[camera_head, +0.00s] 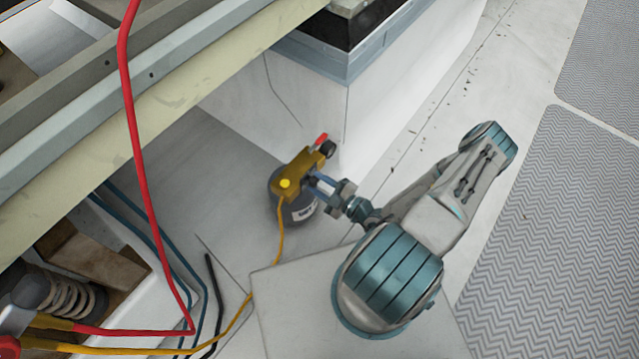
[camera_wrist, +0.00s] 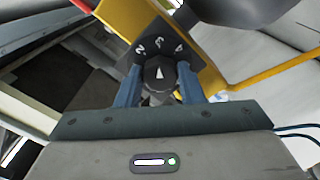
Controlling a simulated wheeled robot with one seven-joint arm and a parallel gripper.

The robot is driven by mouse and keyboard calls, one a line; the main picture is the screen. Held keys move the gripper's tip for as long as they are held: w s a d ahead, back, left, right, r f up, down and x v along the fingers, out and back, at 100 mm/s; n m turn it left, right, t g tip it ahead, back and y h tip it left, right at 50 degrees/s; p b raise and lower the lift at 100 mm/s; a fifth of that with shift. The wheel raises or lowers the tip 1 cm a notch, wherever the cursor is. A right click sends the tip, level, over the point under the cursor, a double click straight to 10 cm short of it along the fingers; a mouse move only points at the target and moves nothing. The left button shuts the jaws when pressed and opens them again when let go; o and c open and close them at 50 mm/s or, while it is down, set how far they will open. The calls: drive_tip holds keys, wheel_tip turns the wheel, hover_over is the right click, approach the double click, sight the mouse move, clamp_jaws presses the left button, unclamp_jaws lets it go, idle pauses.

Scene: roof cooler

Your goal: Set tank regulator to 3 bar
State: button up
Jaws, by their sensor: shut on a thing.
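The tank (camera_head: 280,202) is a dark grey cylinder with a white label, standing on the light floor near the white block's corner. A yellow regulator (camera_head: 303,162) sits on top of it, with a red part and a black round part on its far side. My gripper (camera_head: 322,185) reaches the regulator from the right. In the wrist view, my gripper (camera_wrist: 159,78) is shut on the dark regulator knob (camera_wrist: 158,74), one blue finger on each side. The knob's white pointer is aimed up, close to the 3 on the black dial plate (camera_wrist: 160,51), between 2 and 4.
A yellow hose (camera_head: 279,240) runs from the regulator down to the left. A red hose (camera_head: 128,90) hangs across the left. A beam (camera_head: 130,120) crosses the upper left above the floor. A white block (camera_head: 310,105) stands behind the tank. Grey ribbed mats (camera_head: 560,230) lie at right.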

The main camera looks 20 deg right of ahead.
drive_tip(key=shift+s+m, duration=0.1)
drive_tip(key=shift+m, duration=0.3)
drive_tip(key=o, duration=0.9)
drive_tip(key=shift+o, duration=0.2)
